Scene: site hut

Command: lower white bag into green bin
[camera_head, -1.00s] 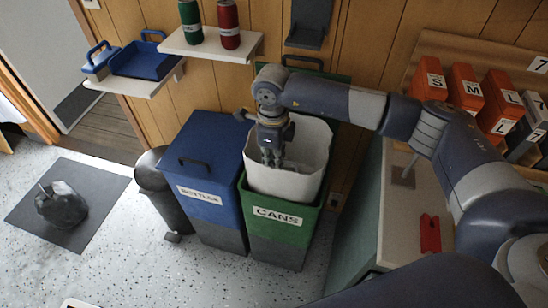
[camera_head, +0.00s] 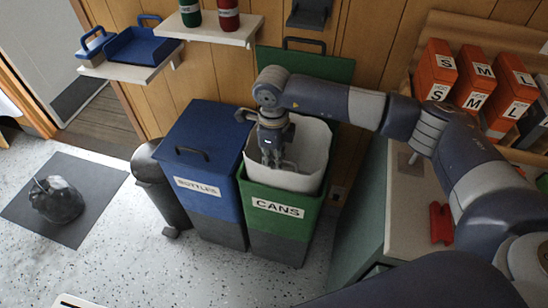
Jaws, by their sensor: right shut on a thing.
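The white bag (camera_head: 299,181) is an open liner that sits partly inside the green bin (camera_head: 284,229) labelled CANS. Its upper part stands above the bin's rim, higher at the back right. My right gripper (camera_head: 276,162) points down at the bag's left side, at the mouth, and is shut on the bag; the exact pinch at the fingertips is hard to make out. The bin's green lid (camera_head: 312,62) stands raised against the wall behind. My left gripper does not show.
A closed blue BOTTLES bin (camera_head: 207,169) stands directly left of the green bin, with a dark bin (camera_head: 157,185) beyond. A black bag (camera_head: 57,201) lies on a floor mat. The counter (camera_head: 372,226) is close on the right. A shelf (camera_head: 213,31) hangs above.

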